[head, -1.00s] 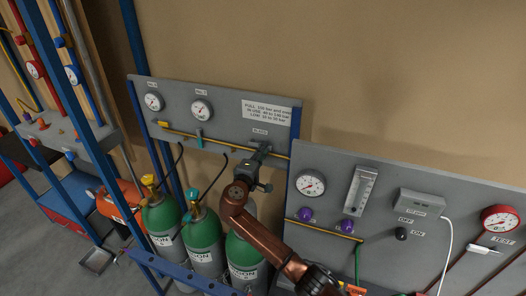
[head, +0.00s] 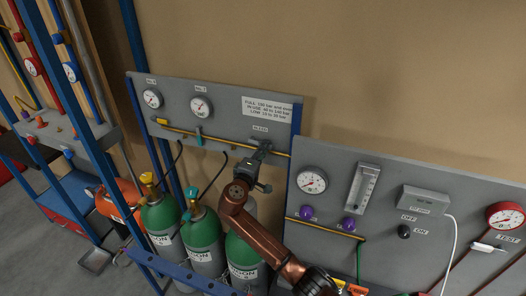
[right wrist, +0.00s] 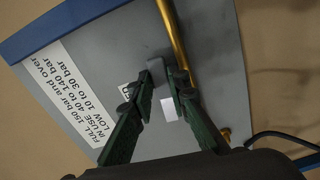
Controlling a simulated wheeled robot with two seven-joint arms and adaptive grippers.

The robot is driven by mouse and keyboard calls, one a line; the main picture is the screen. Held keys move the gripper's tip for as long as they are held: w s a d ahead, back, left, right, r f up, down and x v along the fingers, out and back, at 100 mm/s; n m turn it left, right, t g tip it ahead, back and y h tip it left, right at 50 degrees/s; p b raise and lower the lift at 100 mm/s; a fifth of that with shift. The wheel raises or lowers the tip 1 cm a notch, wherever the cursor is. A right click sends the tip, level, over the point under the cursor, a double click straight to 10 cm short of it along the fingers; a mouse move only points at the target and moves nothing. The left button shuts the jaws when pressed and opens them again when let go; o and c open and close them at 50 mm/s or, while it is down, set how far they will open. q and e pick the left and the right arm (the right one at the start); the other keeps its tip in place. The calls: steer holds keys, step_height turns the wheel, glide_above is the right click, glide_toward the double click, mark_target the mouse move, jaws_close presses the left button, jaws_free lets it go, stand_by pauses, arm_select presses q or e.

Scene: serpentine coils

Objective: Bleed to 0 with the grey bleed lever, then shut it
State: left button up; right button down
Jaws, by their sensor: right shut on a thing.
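The grey bleed lever (right wrist: 156,70) sits between the fingertips of my right gripper (right wrist: 163,84) in the right wrist view, beside the brass pipe (right wrist: 176,45). In the head view my right gripper (head: 261,155) is at the panel just below the bleed label (head: 260,128), and it hides the lever there. It is shut on the lever. Two round white gauges (head: 153,99) (head: 200,108) are on the same grey panel (head: 225,98); their needles are too small to read. My left gripper is not in view.
Green gas cylinders (head: 203,235) stand below the panel behind a blue rail (head: 185,275). A teal lever (head: 198,137) and a yellow handle (head: 162,122) are on the pipe to the left. A second panel (head: 390,180) with a gauge (head: 311,181) and purple knobs stands at right.

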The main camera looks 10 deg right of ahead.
steer(key=shift+w+a+f+m+b, duration=0.15)
steer(key=shift+f+m+b, duration=0.35)
steer(key=shift+m+b, duration=0.55)
steer(key=shift+w+a+f+m+b, duration=0.15)
steer(key=shift+f+m+b, duration=0.35)
steer(key=shift+m+b, duration=0.5)
steer(key=shift+a+f+m+b, duration=0.2)
steer(key=shift+f+m+b, duration=0.45)
steer(key=shift+b, duration=0.7)
steer(key=shift+r, duration=0.2)
steer(key=c, duration=1.8)
jaws_free()
steer(key=shift+c, duration=0.2)
steer(key=v, duration=0.7)
steer(key=shift+s+a, duration=0.15)
steer(key=shift+s, duration=0.05)
